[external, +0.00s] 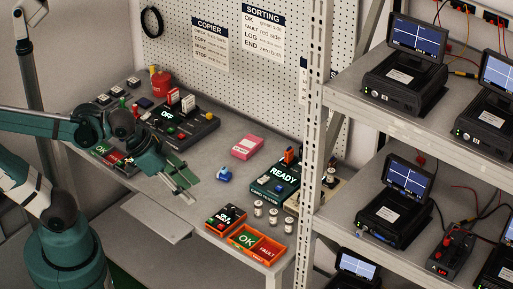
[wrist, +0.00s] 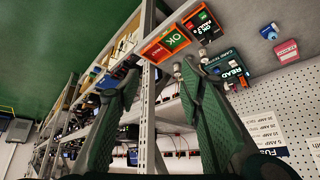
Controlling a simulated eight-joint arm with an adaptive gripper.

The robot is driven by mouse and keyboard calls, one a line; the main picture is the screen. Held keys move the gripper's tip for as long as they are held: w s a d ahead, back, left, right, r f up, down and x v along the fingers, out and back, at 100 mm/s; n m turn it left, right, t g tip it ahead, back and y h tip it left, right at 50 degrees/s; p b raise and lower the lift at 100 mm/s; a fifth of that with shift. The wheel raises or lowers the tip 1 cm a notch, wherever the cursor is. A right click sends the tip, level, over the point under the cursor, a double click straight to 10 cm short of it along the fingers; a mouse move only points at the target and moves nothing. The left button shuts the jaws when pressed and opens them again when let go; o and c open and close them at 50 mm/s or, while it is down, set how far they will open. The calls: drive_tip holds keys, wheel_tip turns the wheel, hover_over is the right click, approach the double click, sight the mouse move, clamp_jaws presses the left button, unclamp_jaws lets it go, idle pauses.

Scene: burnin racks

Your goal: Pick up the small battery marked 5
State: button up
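Several small whitish cylindrical batteries (external: 273,216) stand in a row on the bench, beside the orange tray and in front of the READY device. Their markings are too small to read, so I cannot tell which is 5. One battery also shows in the wrist view (wrist: 203,53), near the right fingertip in the picture. My gripper (external: 188,184) is above the bench, left of the batteries and apart from them. In the wrist view my gripper (wrist: 158,72) has its two green fingers spread wide with nothing held between them.
An orange tray (external: 233,242) marked OK and FAULT lies at the bench's front edge, beside a small black-and-red device (external: 226,217). The READY device (external: 274,186) stands behind the batteries. A metal rack post (external: 312,140) rises close on their right. A pink box (external: 247,147) and blue item (external: 224,174) lie left.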

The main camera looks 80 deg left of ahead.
drive_tip(key=w+a+f+m+g, duration=0.1)
drive_tip(key=w+a+f+g, duration=0.1)
drive_tip(key=w+a, duration=0.55)
drive_tip(key=m+g+h+b, duration=0.1)
drive_tip(key=m+h+b, duration=0.2)
drive_tip(key=m, duration=0.2)
hover_over(223, 168)
drive_tip(key=s+a, duration=0.1)
drive_tip(key=s, duration=0.1)
wheel_tip(223, 168, down, 16)
drive_tip(key=f, duration=0.1)
drive_tip(key=shift+a+r, duration=0.15)
drive_tip(key=shift+r, duration=0.1)
drive_tip(key=shift+x, duration=1.3)
drive_tip(key=shift+f, duration=0.1)
drive_tip(key=shift+b+x, duration=0.8)
drive_tip(key=shift+x, duration=1.7)
drive_tip(key=shift+a, duration=0.15)
